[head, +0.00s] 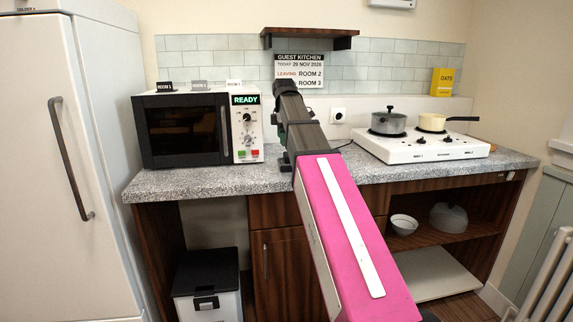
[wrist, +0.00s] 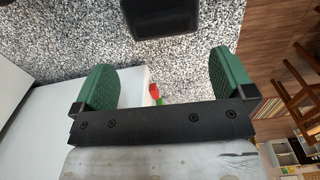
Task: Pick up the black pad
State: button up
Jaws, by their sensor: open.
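A black block-like thing with rounded corners (wrist: 160,15), which looks like the black pad, lies over the speckled counter at the top edge of the wrist view, partly cut off. I cannot make it out in the head view, where my arm covers part of the counter. My gripper (wrist: 164,90) has two green fingers spread wide apart with nothing held between them. The black thing is beyond the fingertips in the picture, apart from them. In the head view my gripper is mostly hidden behind my arm, close to the microwave's right side.
The microwave (head: 190,130) stands left on the counter (head: 215,180), with small room signs on top. A wall shelf (head: 310,41) is above my arm. A white hob (head: 420,148) with two pans and a yellow oats box (head: 444,82) are at the right. The front counter strip is clear.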

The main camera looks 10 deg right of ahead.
aim_at(287, 161)
notch_tip(287, 161, down, 2)
jog(key=f, duration=0.3)
jog(key=d+f, duration=0.1)
jog(key=shift+s+f, duration=0.2)
jog(key=shift+s, duration=0.1)
jog(key=shift+f, duration=0.45)
jog(key=c, duration=0.9)
